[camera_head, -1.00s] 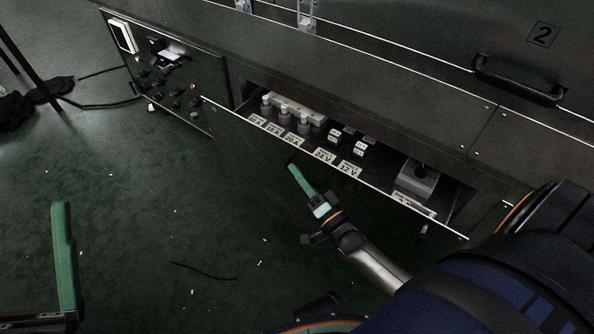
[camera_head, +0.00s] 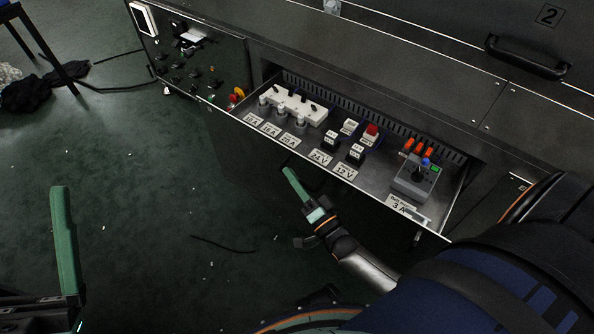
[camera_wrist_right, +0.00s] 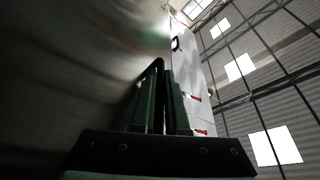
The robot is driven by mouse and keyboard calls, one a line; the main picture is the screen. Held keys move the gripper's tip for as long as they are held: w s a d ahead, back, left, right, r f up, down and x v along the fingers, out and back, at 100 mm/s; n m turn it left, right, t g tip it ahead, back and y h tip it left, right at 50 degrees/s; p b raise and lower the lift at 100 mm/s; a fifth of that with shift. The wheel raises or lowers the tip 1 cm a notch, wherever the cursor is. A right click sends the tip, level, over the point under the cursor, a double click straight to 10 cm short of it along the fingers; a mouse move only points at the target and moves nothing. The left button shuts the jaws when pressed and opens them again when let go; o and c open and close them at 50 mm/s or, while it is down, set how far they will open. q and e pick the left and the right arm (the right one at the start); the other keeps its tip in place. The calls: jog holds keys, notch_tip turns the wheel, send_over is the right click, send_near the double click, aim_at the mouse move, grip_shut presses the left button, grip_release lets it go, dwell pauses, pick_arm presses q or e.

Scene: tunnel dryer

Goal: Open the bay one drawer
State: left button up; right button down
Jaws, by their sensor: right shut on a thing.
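The drawer (camera_head: 378,176) under the machine body is pulled out, and its inside shows in the head view. It holds labelled fuses, plug-like blocks and a grey device with a knob. My right gripper (camera_head: 289,172) is at the middle of the drawer's front and is shut on its handle; the handle itself is mostly hidden. In the right wrist view its green fingers (camera_wrist_right: 163,100) stand close together beside the dark metal front. My left gripper (camera_head: 66,245) shows at the lower left, with one green finger clear; its opening cannot be judged.
A control panel (camera_head: 190,65) with knobs is left of the drawer. A lid marked 2 with a black handle (camera_head: 527,57) is at the upper right. Green floor (camera_head: 140,180) in front is largely clear, with small scraps and a thin dark strip (camera_head: 222,244).

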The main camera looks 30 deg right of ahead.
pick_arm(q)
jog(key=shift+a+r, duration=0.15)
pick_arm(e)
jog(key=shift+s+a, duration=0.2)
jog(key=shift+a, duration=0.4)
jog(key=c, duration=0.9)
grip_release()
pick_arm(q)
jog(key=shift+s, duration=0.1)
pick_arm(e)
jog(key=shift+s+f, duration=0.1)
